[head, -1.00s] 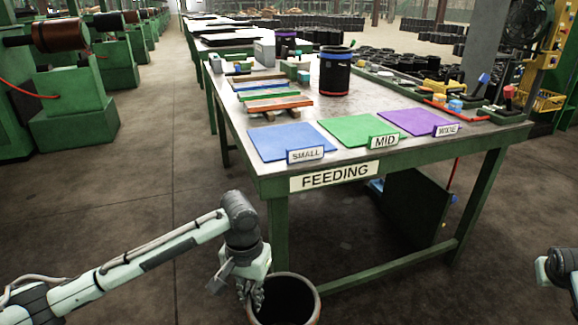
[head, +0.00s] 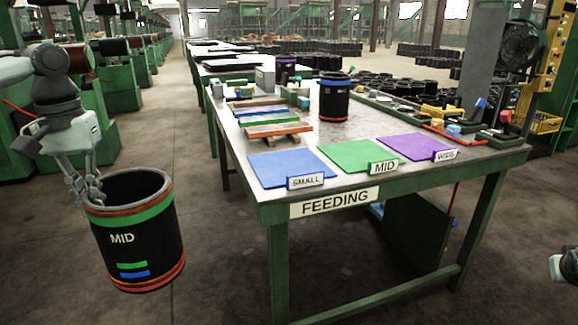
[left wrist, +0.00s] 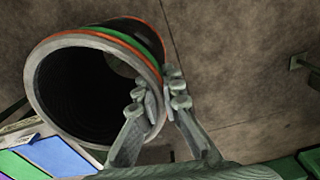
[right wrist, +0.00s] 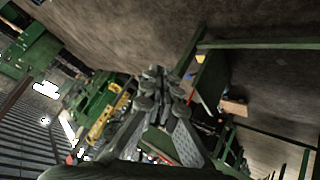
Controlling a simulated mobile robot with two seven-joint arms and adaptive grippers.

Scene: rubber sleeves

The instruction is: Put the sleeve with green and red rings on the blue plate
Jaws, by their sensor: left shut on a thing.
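A black sleeve (head: 135,235) with red and green rings near its top, a red ring at its bottom and a "MID" label hangs at the left of the head view, in the air beside the table. My left gripper (head: 88,198) is shut on its rim, one finger inside and one outside; the left wrist view shows the grip (left wrist: 160,98) and the open mouth of the sleeve (left wrist: 62,55). The blue plate (head: 285,167) lies bare at the table's front left corner, behind a "SMALL" sign. My right gripper (right wrist: 162,85) looks shut and empty, away from the table.
The table (head: 355,183) also carries a green plate (head: 352,156) with a "MID" sign and a purple plate (head: 410,146). Another black sleeve (head: 334,102) with a blue top ring stands farther back, right of a pallet with colored slats (head: 275,129). Open floor lies left of the table.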

